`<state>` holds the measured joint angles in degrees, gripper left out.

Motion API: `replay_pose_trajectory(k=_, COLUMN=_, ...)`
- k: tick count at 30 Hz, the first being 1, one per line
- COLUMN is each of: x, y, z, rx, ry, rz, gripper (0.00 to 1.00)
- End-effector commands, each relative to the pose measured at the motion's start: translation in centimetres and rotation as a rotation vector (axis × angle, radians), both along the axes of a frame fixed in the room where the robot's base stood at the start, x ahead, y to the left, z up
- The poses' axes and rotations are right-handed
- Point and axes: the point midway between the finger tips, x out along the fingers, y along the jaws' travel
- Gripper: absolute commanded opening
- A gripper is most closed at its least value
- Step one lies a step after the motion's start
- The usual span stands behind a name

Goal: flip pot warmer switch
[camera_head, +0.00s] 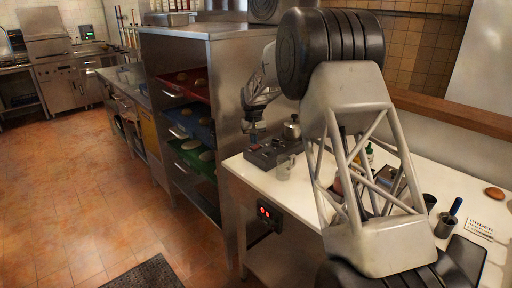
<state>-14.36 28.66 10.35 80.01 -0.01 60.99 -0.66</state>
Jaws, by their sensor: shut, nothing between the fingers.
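A dark box-shaped unit (272,154), which looks like the pot warmer, sits on the left end of the white counter. It has small controls on its top and front; I cannot tell which one is the switch or how it is set. A shiny metal pot (292,129) stands at its back right. My gripper (253,139) points down at the left end of the unit, shut and empty, with its tips close to the unit. I cannot tell whether they touch it.
A steel rack with red, blue and green trays (193,157) stands left of the counter. A black panel with red lights (269,214) is on the counter's front. My arm hides much of the counter's middle.

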Motion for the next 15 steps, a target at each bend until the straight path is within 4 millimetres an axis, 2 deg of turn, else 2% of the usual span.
replay_pose_trajectory(k=15, x=0.0, y=0.0, z=3.1, rx=0.0, ry=-0.001, rz=0.0, gripper=0.0)
